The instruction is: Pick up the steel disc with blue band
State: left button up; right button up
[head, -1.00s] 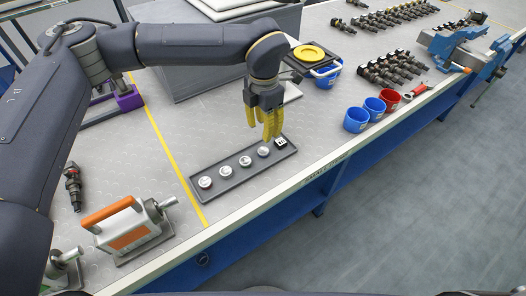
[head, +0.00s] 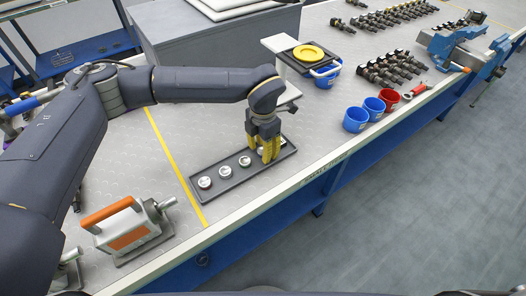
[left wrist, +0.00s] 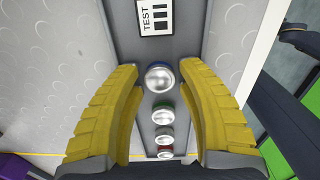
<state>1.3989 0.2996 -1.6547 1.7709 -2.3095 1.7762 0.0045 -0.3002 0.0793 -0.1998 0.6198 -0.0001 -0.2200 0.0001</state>
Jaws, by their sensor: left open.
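The steel disc with the blue band (left wrist: 161,77) is the disc nearest the printed TEST label in the left wrist view. It lies on a dark grey tray (head: 240,180) and is mostly hidden behind my gripper in the head view. My left gripper (head: 267,152) is open, pointing down over the tray's far right part. In the left wrist view its yellow fingers (left wrist: 162,72) stand on either side of the blue-banded disc, with gaps visible. My right gripper is not in view.
A green-banded disc (left wrist: 163,113) and other discs line the same tray. An orange-handled device (head: 128,232) stands at the front left. Blue cups (head: 356,119), a red cup (head: 391,99) and a stand with a yellow ring (head: 309,52) are to the right.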

pick_arm(q)
jog(key=shift+o, duration=0.3)
jog(key=shift+f, duration=0.2)
grip_shut()
jog(key=shift+r, duration=0.1)
